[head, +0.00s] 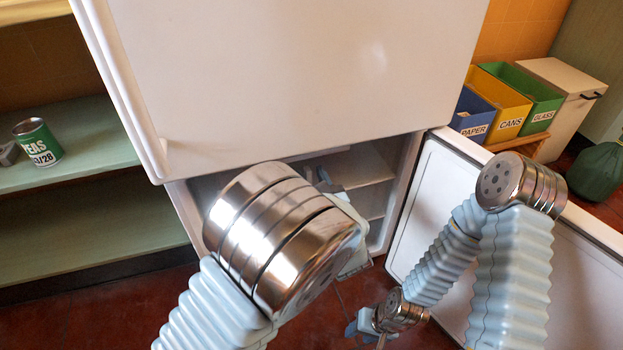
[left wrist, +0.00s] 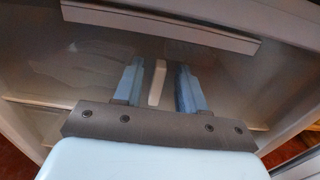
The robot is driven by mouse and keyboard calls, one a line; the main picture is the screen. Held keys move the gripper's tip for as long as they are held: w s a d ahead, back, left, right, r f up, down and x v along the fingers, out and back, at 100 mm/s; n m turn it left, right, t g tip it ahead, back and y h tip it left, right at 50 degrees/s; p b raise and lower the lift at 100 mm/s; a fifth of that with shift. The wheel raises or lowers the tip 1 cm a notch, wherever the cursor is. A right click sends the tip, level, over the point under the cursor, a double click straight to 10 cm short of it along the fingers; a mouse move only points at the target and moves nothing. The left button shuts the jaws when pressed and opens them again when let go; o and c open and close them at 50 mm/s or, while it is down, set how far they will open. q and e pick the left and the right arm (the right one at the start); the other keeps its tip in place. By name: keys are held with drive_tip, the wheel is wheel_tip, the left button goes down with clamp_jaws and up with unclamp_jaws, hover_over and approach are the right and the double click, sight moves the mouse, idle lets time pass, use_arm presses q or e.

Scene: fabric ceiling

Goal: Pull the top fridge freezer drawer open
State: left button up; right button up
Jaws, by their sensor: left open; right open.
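The fridge freezer (head: 300,70) stands ahead; its lower door (head: 425,200) is swung open to the right. Pale shelf or drawer edges (head: 365,180) show inside the lower compartment. My left arm hides much of the opening in the head view. My left gripper (left wrist: 158,78) is open inside the compartment. A short pale bar (left wrist: 157,82), perhaps a drawer handle, lies between its two blue fingers. I cannot tell whether they touch it. A long white edge (left wrist: 160,25) crosses above the fingers. My right gripper (head: 362,325) is open and low, outside the fridge.
Green shelves with a peas can (head: 38,142) stand at the left. At the right are blue, yellow (head: 500,103) and green sorting bins, a white cabinet (head: 565,95) and a dark green bag (head: 597,172). The open lower door stands near my right arm.

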use_arm(q)
drive_tip(key=shift+c, duration=0.3)
clamp_jaws()
